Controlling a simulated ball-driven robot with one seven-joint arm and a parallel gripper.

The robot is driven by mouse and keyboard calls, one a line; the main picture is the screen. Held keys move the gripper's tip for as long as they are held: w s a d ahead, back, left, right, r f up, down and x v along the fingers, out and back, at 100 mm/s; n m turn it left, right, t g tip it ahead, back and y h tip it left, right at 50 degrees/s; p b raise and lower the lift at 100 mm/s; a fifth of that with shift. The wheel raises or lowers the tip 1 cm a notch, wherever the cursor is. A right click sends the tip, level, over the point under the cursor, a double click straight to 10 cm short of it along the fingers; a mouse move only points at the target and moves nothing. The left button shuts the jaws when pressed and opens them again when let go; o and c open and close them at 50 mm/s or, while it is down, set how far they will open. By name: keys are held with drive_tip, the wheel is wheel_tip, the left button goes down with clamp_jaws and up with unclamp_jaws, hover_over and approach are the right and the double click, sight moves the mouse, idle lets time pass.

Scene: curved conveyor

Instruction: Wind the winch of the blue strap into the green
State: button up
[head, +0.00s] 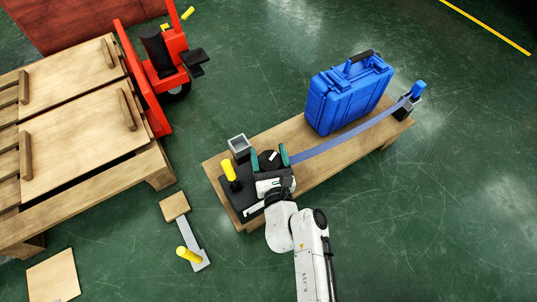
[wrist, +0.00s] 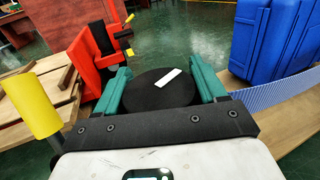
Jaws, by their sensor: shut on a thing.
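The blue strap (head: 345,137) runs from the winch end of a wooden bench to a blue-topped post (head: 418,89) at the far end, passing in front of a blue case. The winch knob (wrist: 150,92) is a round black disc with a white mark (wrist: 168,77), which points up and right in the wrist view. My gripper (head: 268,158) is over the knob, and its teal fingers, clear in the wrist view (wrist: 160,78), are shut on the disc's two sides. I cannot make out any green zone; my gripper hides part of the winch.
A yellow-handled lever (head: 229,171) stands close left of my gripper, with a grey square box (head: 239,144) behind. The blue case (head: 346,98) stands on the bench (head: 300,135). Left are a pallet stack (head: 70,215), a red pallet truck (head: 150,90) and a floor piece with yellow handle (head: 189,255).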

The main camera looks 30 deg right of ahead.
drive_tip(key=shift+f, duration=0.1)
drive_tip(key=o, duration=1)
drive_tip(key=shift+c, duration=0.2)
drive_tip(key=p+v, duration=0.1)
drive_tip(key=v, duration=1)
drive_tip(key=shift+p, duration=0.35)
